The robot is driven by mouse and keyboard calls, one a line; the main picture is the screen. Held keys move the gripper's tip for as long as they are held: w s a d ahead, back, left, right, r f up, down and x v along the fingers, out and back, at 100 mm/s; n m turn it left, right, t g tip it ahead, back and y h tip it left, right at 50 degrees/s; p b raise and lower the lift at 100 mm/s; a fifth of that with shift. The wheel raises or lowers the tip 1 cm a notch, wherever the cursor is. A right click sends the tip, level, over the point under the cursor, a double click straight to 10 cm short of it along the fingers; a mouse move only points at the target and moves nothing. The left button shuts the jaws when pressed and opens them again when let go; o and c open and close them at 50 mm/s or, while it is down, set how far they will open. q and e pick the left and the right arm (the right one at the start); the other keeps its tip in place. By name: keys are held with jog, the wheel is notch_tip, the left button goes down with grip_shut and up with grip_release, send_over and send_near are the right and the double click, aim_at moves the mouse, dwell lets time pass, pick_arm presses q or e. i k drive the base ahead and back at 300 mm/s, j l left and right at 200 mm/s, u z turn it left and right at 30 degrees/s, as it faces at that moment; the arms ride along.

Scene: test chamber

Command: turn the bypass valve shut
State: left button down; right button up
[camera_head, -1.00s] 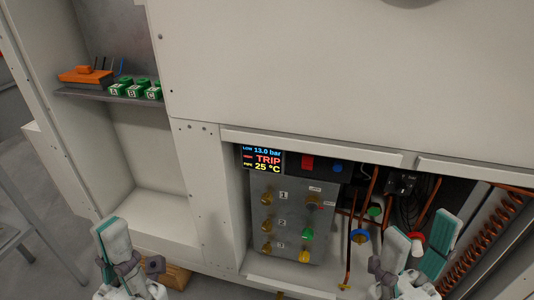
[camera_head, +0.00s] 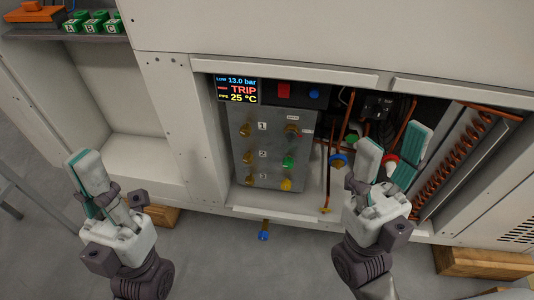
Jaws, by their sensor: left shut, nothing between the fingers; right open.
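The open bay holds a grey valve panel (camera_head: 275,155) with brass fittings on the left, marked 1, 2 and 3, and a green knob (camera_head: 288,162) and yellow knob (camera_head: 286,184) on the right. A blue-ringed valve (camera_head: 338,160) sits on copper pipe to its right. A red and white knob (camera_head: 390,165) shows between the fingers of my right gripper (camera_head: 394,145), which is open; I cannot tell whether they touch it. Which one is the bypass valve I cannot tell. My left gripper (camera_head: 88,165) is shut and empty, before the left cabinet.
A display (camera_head: 236,89) reads 13.0 bar, TRIP, 25 °C. Copper pipes and a finned coil (camera_head: 455,160) fill the bay's right side. A blue-handled fitting (camera_head: 263,236) is below the bay. A shelf (camera_head: 60,35) holds green blocks and an orange item.

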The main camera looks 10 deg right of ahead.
aim_at(288, 162)
jog(key=l+u, duration=0.15)
jog(key=l, duration=1.55)
